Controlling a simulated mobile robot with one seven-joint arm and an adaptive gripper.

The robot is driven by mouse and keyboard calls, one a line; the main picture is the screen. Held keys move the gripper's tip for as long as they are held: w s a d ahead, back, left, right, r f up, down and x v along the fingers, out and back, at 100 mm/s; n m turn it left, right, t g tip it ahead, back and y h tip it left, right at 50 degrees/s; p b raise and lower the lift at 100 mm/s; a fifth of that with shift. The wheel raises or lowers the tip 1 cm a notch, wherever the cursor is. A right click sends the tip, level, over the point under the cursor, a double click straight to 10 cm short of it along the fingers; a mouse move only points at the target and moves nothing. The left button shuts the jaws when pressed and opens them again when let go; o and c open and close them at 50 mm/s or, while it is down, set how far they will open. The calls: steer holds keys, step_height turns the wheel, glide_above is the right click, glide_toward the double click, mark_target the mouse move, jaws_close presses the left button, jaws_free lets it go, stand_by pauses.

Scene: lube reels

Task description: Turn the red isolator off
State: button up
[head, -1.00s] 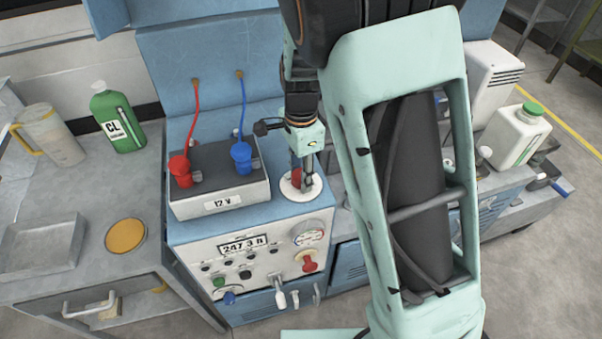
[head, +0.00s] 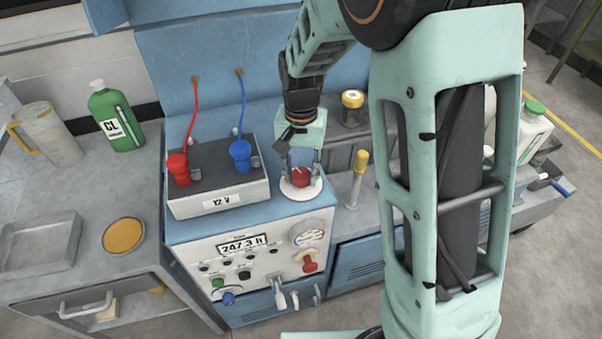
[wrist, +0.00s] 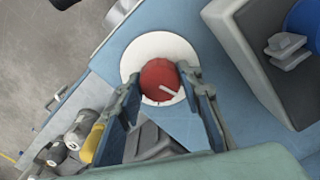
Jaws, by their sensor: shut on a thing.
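The red isolator (head: 300,177) is a round red knob on a white disc, on top of the blue cabinet beside the 12 V battery. In the wrist view the red knob (wrist: 161,80) carries a pale pointer line slanting toward its lower right. My gripper (head: 301,172) reaches down from above with one finger on each side of the knob. In the wrist view my gripper (wrist: 160,88) is shut on the knob, which sits between the fingertips. The fingers hide parts of the knob's sides.
A 12 V battery (head: 219,186) with red and blue clamps stands close left of the knob. A yellow-topped grease tool (head: 357,178) and a yellow-lidded jar (head: 352,108) stand to the right. The cabinet front has a gauge (head: 308,233) and a red-handled valve (head: 308,262).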

mark_target(301, 172)
steer(key=n, duration=0.5)
steer(key=shift+n, duration=0.3)
stand_by(0.4)
steer(key=o, duration=1.2)
steer(key=shift+c, duration=0.2)
step_height(301, 172, up, 12)
steer(key=shift+w, duration=0.1)
